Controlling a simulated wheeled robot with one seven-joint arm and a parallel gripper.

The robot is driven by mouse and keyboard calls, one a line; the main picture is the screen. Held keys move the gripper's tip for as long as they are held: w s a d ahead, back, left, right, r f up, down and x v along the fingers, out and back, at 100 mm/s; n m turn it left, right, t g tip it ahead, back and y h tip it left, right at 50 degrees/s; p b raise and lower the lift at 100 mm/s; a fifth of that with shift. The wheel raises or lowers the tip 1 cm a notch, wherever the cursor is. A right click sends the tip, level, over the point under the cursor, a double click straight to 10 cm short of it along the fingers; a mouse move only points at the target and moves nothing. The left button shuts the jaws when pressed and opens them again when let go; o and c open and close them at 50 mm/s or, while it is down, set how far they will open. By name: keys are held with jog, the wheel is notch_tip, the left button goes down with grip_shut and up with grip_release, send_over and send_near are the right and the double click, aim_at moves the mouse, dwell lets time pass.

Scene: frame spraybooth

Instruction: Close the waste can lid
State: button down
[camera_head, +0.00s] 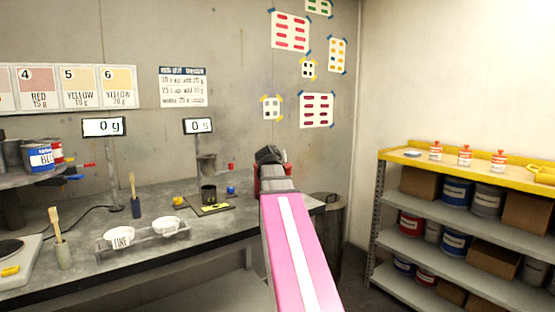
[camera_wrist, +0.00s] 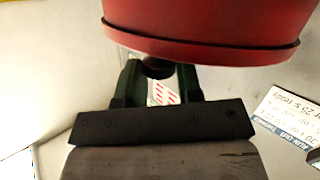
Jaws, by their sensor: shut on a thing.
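My gripper (camera_wrist: 158,80) shows in the wrist view with its two dark green fingers on either side of a dark knob (camera_wrist: 157,68). The knob is at the edge of a large red round thing with a dark rim band, which looks like the waste can lid (camera_wrist: 210,25). A bit of red also shows beside my gripper in the head view (camera_head: 258,181), above the bench. The grey waste can (camera_head: 331,232) stands on the floor at the bench's right end, partly hidden by my arm. Its top looks dark, and its inside cannot be made out.
The grey bench (camera_head: 190,262) carries a tray with two white cups (camera_head: 118,238), a dark cup (camera_head: 208,194), brushes and two displays. A yellow-topped shelf (camera_head: 455,170) with cans and boxes stands at right. Wall charts hang behind. Some floor is clear between can and shelf.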

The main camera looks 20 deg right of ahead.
jog(key=shift+s+f, duration=0.4)
jog(key=shift+f, duration=0.15)
jog(key=c, duration=0.8)
grip_release()
jog(key=shift+s+a, duration=0.3)
jog(key=shift+s, duration=0.1)
jog(key=r+v, duration=0.1)
jog(key=v, duration=0.8)
jog(key=shift+r, duration=0.2)
jog(key=shift+a, duration=0.15)
